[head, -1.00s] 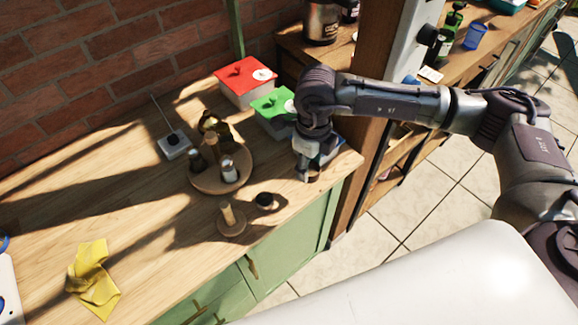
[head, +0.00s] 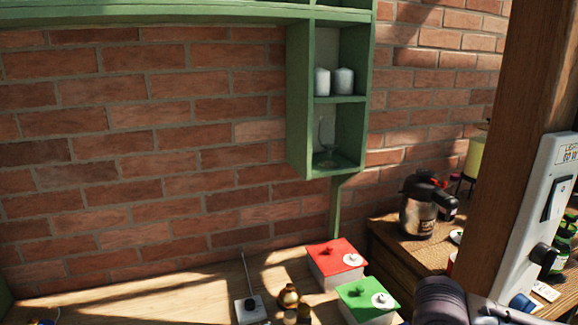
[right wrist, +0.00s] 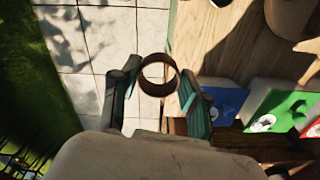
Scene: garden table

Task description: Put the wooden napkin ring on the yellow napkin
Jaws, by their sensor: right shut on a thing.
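The wooden napkin ring (right wrist: 157,89) shows in the right wrist view as a brown open ring. My right gripper (right wrist: 160,78) is shut on it, with one finger on either side. Pale floor tiles show through its hole, and the wooden tabletop (right wrist: 222,40) lies to its right. In the head view only part of my right arm shows at the bottom right, and the ring is out of view. The yellow napkin is in neither view now. My left gripper is not in view.
A red-lidded box (head: 335,262) and a green-lidded box (head: 367,299) stand on the table, and show in the wrist view beside a blue one (right wrist: 222,102). A wooden post (head: 515,150) rises at right. A green shelf (head: 340,100) hangs on the brick wall.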

